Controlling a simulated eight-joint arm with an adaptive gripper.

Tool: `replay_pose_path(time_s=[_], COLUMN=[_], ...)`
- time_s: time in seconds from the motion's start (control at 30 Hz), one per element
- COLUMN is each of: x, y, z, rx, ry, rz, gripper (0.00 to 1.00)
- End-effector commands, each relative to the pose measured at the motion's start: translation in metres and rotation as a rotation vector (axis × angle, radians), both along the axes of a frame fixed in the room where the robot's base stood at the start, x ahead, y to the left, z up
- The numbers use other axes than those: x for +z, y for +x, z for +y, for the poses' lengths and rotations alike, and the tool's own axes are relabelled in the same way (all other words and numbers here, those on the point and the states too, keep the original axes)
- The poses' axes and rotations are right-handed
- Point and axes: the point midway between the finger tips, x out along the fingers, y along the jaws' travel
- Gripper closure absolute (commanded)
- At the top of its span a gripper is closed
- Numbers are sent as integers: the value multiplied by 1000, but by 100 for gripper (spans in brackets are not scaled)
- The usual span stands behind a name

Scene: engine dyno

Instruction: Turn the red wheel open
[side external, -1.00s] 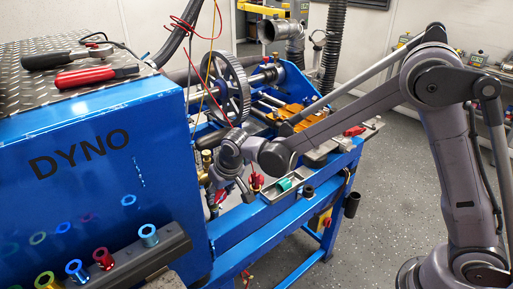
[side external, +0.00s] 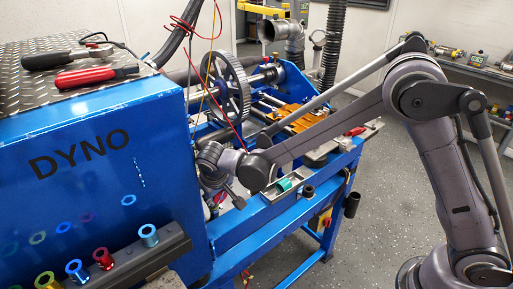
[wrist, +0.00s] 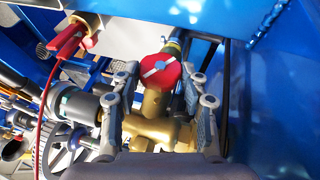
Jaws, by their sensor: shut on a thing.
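The red wheel (wrist: 160,72) sits on a brass valve (wrist: 153,120) in the wrist view. It is round, with a pale bar across its face and a grey centre. My gripper (wrist: 162,80) straddles it, with fingers on its left and right, shut on the wheel. The exact contact at the fingertips is hard to see. In the side external view, my gripper (side external: 236,196) is low beside the blue dyno cabinet (side external: 100,170). The wheel cannot be made out clearly there.
A red lever-like handle (wrist: 66,40) on a brass fitting and a red cable stand left of the valve. A blue panel (wrist: 275,90) is close on the right. A large dark gear wheel (side external: 233,88) is behind my wrist. A small tray (side external: 283,189) sits on the blue frame.

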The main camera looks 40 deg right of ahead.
Motion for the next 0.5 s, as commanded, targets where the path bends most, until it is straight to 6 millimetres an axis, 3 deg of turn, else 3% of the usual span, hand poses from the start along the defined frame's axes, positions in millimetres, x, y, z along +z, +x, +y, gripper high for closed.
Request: replay_pose_path(time_s=[0.03, 0.07, 0.1, 0.5], x=[-1, -1, -1, 3], y=[-1, -1, -1, -2], z=[-1, -1, -1, 1], rx=[-2, -2, -2, -1], ry=[2, 2, 2, 2], rz=[3, 3, 3, 2], gripper=[87, 47, 36, 33])
